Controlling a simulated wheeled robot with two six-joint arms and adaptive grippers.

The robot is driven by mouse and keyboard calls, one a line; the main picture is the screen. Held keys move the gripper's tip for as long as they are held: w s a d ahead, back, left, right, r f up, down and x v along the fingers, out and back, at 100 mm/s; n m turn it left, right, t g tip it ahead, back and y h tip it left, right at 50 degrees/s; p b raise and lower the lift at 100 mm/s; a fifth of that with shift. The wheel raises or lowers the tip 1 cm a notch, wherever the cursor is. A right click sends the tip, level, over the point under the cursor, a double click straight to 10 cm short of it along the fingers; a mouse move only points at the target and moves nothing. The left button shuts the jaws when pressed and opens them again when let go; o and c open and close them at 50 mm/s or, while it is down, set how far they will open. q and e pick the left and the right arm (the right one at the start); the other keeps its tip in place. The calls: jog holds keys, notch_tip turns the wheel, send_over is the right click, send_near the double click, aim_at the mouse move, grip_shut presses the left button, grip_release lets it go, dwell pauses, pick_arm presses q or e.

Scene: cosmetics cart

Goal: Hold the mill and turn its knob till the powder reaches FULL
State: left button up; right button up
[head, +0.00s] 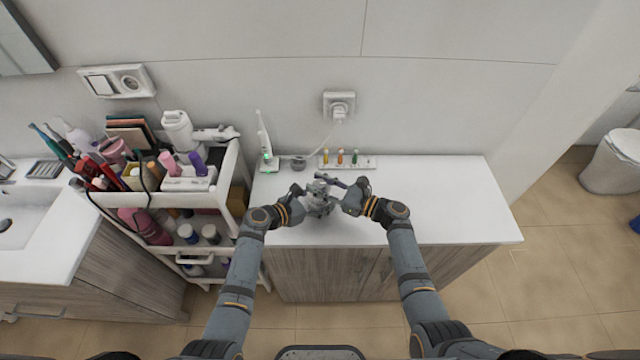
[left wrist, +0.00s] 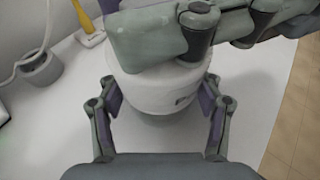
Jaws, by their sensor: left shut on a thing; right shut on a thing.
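The mill (head: 318,205) stands on the white counter, small and partly covered by both grippers in the head view. In the left wrist view its pale round body (left wrist: 150,95) is between the fingers of my left gripper (left wrist: 160,110), which also shows in the head view (head: 303,196). My left gripper is shut on the mill body. My right gripper (head: 338,184) reaches in from the right over the mill's top and is shut on the knob, which it hides. In the left wrist view the right gripper (left wrist: 190,30) covers the mill's top. The powder level cannot be read.
A toothbrush on its charger (head: 267,160), a small grey cup (head: 298,163) and a strip with small coloured bottles (head: 345,162) stand behind the mill. A loaded cart (head: 165,195) is on the left. The counter's right side (head: 445,200) is clear.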

aim_at(320, 184)
jog(key=shift+w+f+n+g+y, duration=0.1)
jog(key=shift+n+g+y, duration=0.45)
jog(key=shift+n+g, duration=0.9)
jog(key=shift+w+f+n+g+y, duration=0.1)
jog(key=shift+n+g+y, duration=0.6)
jog(key=shift+g, duration=1.25)
jog(key=shift+n, duration=0.35)
jog(key=shift+s+d+r+g, duration=0.1)
jog(key=shift+s+r+g, duration=0.05)
jog(key=shift+g, duration=0.45)
jog(key=o, duration=1.2)
jog(key=shift+r, duration=0.15)
notch_tip(320, 184, up, 10)
jog(key=shift+f, duration=0.1)
